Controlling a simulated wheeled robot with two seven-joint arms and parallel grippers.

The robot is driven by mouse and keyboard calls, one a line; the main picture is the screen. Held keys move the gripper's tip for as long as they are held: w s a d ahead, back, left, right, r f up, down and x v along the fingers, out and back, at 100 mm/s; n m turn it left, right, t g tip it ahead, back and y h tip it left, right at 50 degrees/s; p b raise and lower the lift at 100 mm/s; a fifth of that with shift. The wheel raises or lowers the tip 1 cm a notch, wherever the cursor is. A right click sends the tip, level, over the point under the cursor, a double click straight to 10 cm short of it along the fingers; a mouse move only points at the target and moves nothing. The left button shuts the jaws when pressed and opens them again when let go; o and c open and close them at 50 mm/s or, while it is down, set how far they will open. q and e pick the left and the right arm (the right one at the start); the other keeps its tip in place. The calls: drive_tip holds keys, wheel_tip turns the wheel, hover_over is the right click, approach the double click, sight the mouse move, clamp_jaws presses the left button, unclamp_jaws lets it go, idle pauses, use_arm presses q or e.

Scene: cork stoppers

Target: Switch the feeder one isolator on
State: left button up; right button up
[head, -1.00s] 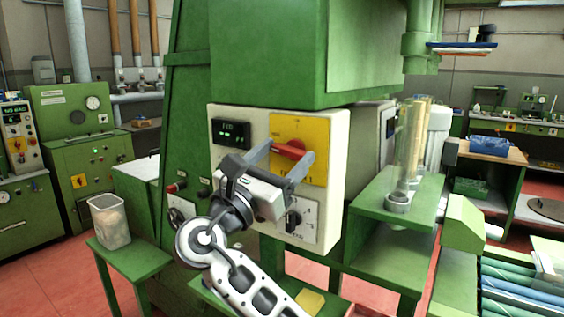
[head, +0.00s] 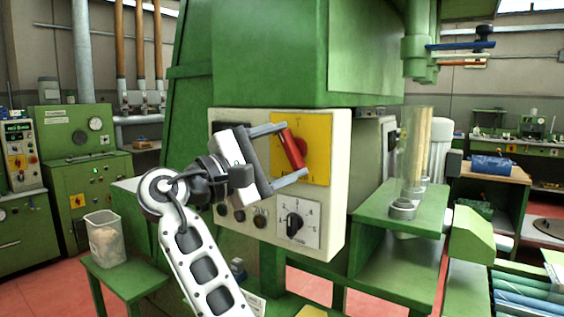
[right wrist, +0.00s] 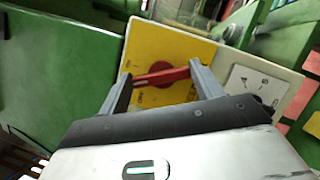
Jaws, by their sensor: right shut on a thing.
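The isolator is a red rotary handle (head: 293,150) on a yellow plate (head: 316,130), set in a white panel on the green machine. The handle stands steeply, its upper end leaning left. My right gripper (head: 295,152) comes from the left and is shut on the handle, one finger at each end. In the right wrist view the handle (right wrist: 160,75) spans between the two fingers in front of the yellow plate (right wrist: 185,47). The plate's lettering is too small to read. My left gripper is not in view.
Below the isolator is a black selector knob (head: 294,224) on a white plate. A dark display (head: 218,130) is partly hidden by my gripper. A green shelf (head: 425,205) with a clear tube juts out at the right. A bin (head: 106,238) stands on a green stand at the left.

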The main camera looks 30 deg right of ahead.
drive_tip(key=m+g+y, duration=0.1)
drive_tip(key=m, duration=0.2)
drive_tip(key=shift+a+m, duration=0.1)
drive_tip(key=shift+m, duration=0.2)
drive_tip(key=shift+m+y+b, duration=0.3)
drive_tip(key=shift+m+y, duration=0.3)
drive_tip(key=shift+m, duration=0.5)
drive_tip(key=o, duration=1)
drive_tip(key=shift+r, duration=0.1)
